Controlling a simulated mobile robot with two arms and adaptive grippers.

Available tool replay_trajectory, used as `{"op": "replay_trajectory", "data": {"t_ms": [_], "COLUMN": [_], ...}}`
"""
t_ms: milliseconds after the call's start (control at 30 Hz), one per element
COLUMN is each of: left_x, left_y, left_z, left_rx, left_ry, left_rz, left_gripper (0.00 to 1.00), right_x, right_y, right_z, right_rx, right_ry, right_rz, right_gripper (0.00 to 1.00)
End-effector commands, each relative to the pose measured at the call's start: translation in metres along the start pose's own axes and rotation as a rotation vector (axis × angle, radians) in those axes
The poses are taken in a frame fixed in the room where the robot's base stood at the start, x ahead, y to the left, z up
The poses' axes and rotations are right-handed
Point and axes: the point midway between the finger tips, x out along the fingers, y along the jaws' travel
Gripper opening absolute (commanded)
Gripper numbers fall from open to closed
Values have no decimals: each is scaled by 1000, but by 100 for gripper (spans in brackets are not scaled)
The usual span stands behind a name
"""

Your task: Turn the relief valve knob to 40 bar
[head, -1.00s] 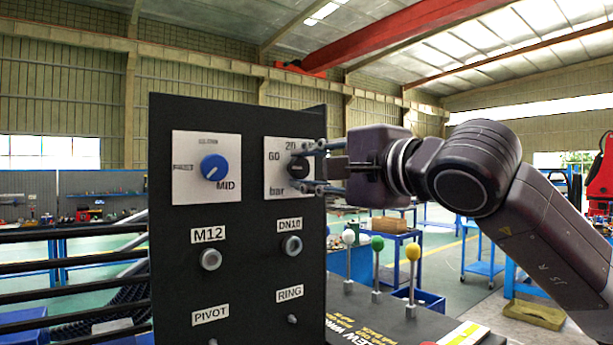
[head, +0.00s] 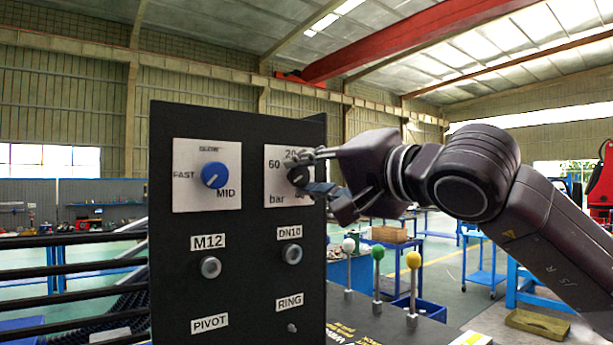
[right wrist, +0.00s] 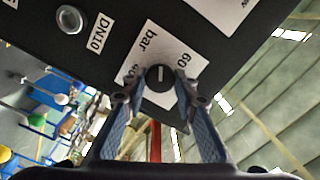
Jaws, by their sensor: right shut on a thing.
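The relief valve knob (head: 298,175) is a small dark round knob on a white bar plate (head: 277,190) at the upper right of the black panel. It also shows in the right wrist view (right wrist: 160,79). The plate bears 20 and 60; the 40 mark is partly covered by a finger in the wrist view. My right gripper (head: 303,173) is shut on the knob, one finger on each side, and it is rolled over at a tilt. I cannot tell which mark the knob's pointer faces. My left gripper is not in view.
A blue knob (head: 213,175) on a SLOW/FAST/MID plate sits to the left. Below are M12 (head: 210,267) and DN10 (head: 292,254) fittings. Levers with white (head: 348,245), green (head: 378,253) and yellow (head: 413,260) balls stand below my right arm.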

Motion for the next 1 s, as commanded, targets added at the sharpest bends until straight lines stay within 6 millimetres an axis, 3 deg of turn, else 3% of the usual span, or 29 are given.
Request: {"op": "replay_trajectory", "data": {"t_ms": [367, 400, 533, 833, 1000], "left_x": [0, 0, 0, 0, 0], "left_y": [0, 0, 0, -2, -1], "left_z": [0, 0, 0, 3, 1], "left_rx": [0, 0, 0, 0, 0], "left_ry": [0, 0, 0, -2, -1], "left_rz": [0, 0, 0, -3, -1], "left_gripper": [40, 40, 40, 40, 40], "right_x": [1, 1, 1, -2, -22], "right_y": [3, 3, 2, 1, 0], "right_z": [3, 3, 2, 1, 0], "right_rx": [-3, -2, -2, -2, -5], "right_ry": [-6, -6, -4, -1, 1], "right_rz": [6, 6, 5, 2, 0], "right_gripper": [2, 31, 44, 44, 44]}}
